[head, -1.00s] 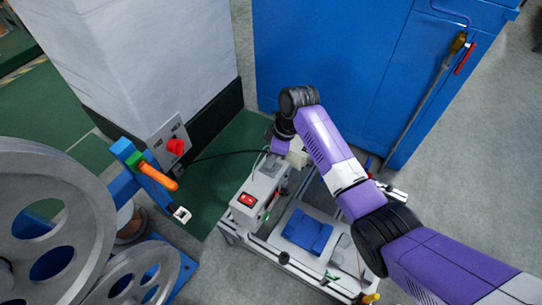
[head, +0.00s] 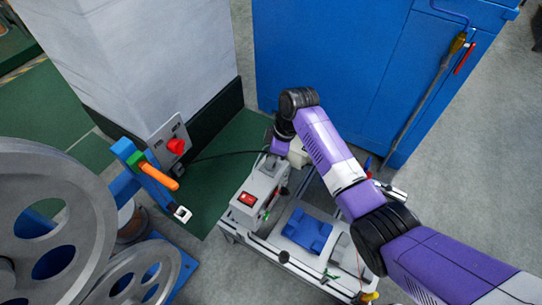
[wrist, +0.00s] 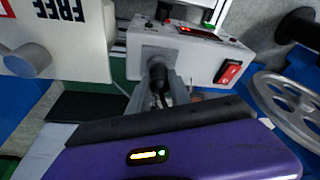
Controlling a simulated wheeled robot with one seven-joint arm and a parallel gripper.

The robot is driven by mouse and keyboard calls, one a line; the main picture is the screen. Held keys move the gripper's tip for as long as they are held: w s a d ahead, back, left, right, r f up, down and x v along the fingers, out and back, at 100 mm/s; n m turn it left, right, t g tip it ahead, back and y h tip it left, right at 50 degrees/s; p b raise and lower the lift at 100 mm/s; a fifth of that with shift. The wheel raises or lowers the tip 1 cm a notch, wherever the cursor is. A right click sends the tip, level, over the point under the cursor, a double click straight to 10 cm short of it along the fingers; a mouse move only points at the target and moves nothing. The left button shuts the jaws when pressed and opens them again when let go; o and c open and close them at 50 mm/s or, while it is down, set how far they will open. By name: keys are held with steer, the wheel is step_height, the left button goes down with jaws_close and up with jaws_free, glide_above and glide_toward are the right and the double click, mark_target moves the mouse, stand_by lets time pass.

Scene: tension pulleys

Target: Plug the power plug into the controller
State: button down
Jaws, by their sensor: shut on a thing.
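The controller (head: 257,192) is a light grey box with a red rocker switch, standing on the white frame cart. In the wrist view the controller (wrist: 195,58) shows its end face towards me. The black power plug (wrist: 157,76) stands at that end face, its front against or very near it. I cannot tell whether it is seated. My gripper (wrist: 160,102) is shut on the plug, a finger at each side. In the head view my wrist and gripper (head: 278,147) are at the far end of the controller. The black cable (head: 225,154) runs left from there.
A grey pulley wheel (head: 95,215) and an orange-handled lever (head: 160,177) stand at the left. A panel with a red knob (head: 176,146) is on the pillar side. A blue cabinet (head: 340,60) is behind my arm. A blue block (head: 307,231) lies on the cart.

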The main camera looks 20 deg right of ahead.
steer(key=shift+f, duration=0.35)
steer(key=c, duration=1.1)
jaws_free()
steer(key=shift+p+v, duration=1.4)
steer(key=shift+v, duration=2.55)
steer(key=shift+w, duration=0.1)
